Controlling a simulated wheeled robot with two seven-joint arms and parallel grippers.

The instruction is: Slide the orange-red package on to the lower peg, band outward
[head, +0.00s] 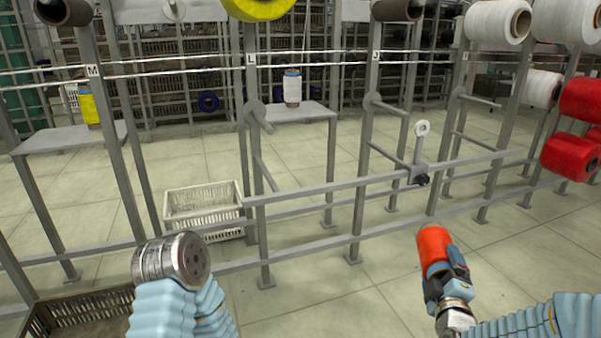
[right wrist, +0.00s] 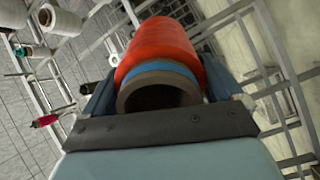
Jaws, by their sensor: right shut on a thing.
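The orange-red package (head: 433,246) is held in my right gripper (head: 443,275), at the lower right of the head view, in front of the frame and apart from it. In the right wrist view the package (right wrist: 160,45) lies between the two fingers. Its blue band (right wrist: 163,68) and the open grey tube end face the wrist camera; its other end points away. Lower pegs show on the post marked L (head: 265,174) and on the post marked J (head: 387,154), both bare. My left arm ends in a round metal part at lower left, with no fingers visible.
A grey rail (head: 330,188) crosses in front of the posts, with a small clamp and ring guide (head: 420,165) on it. Red packages (head: 570,156) sit at the right edge. A white crate (head: 203,207) and a dark crate (head: 85,308) stand on the floor.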

